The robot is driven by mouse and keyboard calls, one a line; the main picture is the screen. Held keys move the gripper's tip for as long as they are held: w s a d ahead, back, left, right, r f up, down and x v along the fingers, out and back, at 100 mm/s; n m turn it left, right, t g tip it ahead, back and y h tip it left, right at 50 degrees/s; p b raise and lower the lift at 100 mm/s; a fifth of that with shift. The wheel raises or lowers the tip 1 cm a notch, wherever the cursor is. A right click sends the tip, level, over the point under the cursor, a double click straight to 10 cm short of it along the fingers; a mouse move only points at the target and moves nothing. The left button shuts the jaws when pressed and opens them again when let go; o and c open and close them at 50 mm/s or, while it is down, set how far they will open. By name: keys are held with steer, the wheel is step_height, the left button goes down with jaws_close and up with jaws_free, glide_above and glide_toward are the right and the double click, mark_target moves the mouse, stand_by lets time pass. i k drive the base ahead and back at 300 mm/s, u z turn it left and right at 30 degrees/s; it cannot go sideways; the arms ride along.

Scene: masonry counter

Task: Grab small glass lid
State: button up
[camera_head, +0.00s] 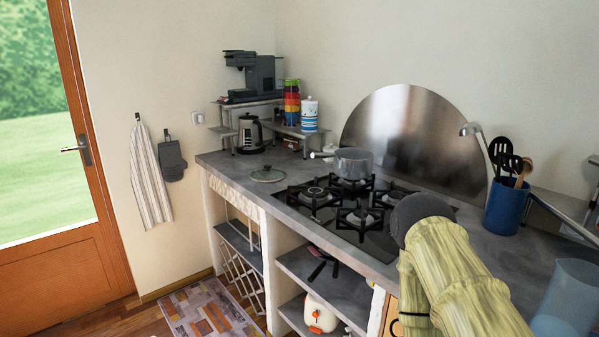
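The small glass lid (268,175) lies flat on the grey counter, left of the gas hob and near the counter's front edge. It looks round and see-through, with a knob on top. Nothing covers it. Part of my arm, in a yellow-green sleeve with a dark rounded part, shows at the lower right, well to the right of the lid. I cannot make out my gripper in this view.
The gas hob (325,217) bears a grey saucepan (354,161) at its back. A kettle (250,135) stands behind the lid by a small shelf. A blue utensil pot (503,208) stands at the right. Counter around the lid is clear.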

mark_target(267, 175)
steer(key=u, duration=0.5)
steer(key=i, duration=0.45)
steer(key=u, duration=0.8)
steer(key=i, duration=1.35)
steer(key=z, duration=0.8)
